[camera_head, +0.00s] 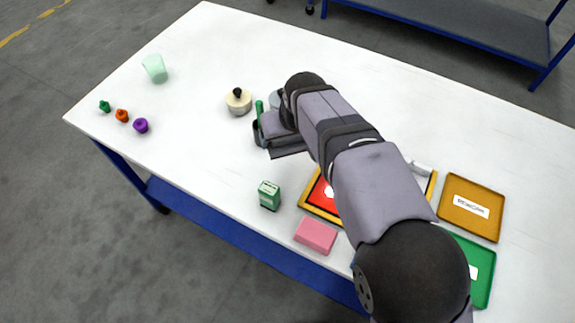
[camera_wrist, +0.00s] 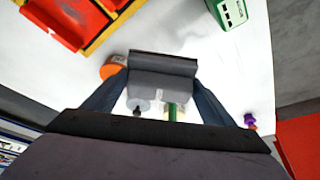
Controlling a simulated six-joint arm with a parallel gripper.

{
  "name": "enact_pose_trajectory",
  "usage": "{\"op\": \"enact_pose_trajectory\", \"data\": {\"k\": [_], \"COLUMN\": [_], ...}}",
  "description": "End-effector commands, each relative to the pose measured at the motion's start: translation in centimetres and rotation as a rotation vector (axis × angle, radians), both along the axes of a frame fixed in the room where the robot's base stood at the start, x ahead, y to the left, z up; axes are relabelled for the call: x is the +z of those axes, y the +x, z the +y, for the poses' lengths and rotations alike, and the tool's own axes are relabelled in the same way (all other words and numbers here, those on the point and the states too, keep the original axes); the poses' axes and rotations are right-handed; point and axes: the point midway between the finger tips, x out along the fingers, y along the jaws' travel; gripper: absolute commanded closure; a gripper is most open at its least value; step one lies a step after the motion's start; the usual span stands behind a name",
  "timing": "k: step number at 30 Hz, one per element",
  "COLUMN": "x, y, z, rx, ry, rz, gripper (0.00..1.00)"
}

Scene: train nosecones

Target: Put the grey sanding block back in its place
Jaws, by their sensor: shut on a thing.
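My gripper (camera_head: 264,133) is shut on a grey block (camera_wrist: 162,68), which looks like the sanding block. In the wrist view the block lies between the two dark fingertips of my gripper (camera_wrist: 161,84). In the head view the grey block (camera_head: 288,149) shows below my gripper, partly hidden by it. It is held over the white table; its exact height above the top is hard to tell. A red board with a yellow frame (camera_head: 308,208) lies to the right, largely covered by my arm. It also shows in the wrist view (camera_wrist: 98,40).
A green box (camera_head: 269,195) and a pink block (camera_head: 315,235) stand near the front edge. A cream pot (camera_head: 238,102) is left of my gripper. An orange tray (camera_head: 484,190) and a green tray (camera_head: 484,290) lie at right. The left table area is mostly clear.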

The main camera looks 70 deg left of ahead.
Motion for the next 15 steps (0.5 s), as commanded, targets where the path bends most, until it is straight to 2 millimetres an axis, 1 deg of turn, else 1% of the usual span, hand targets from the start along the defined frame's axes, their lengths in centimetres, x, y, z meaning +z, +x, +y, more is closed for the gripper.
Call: {"op": "enact_pose_trajectory", "data": {"k": [2, 5, 12, 15], "x": [-0.2, -1.0, -4.6, -5.7], "y": [0.0, 0.0, 0.0, 0.0], "z": [0.0, 0.0, -0.1, 0.0], "rx": [0.000, 0.000, 0.000, 0.000], "ry": [0.000, -0.002, -0.003, -0.001], "rz": [0.000, 0.000, 0.000, 0.000], "gripper": [0.46, 0.46, 0.46, 0.46]}}
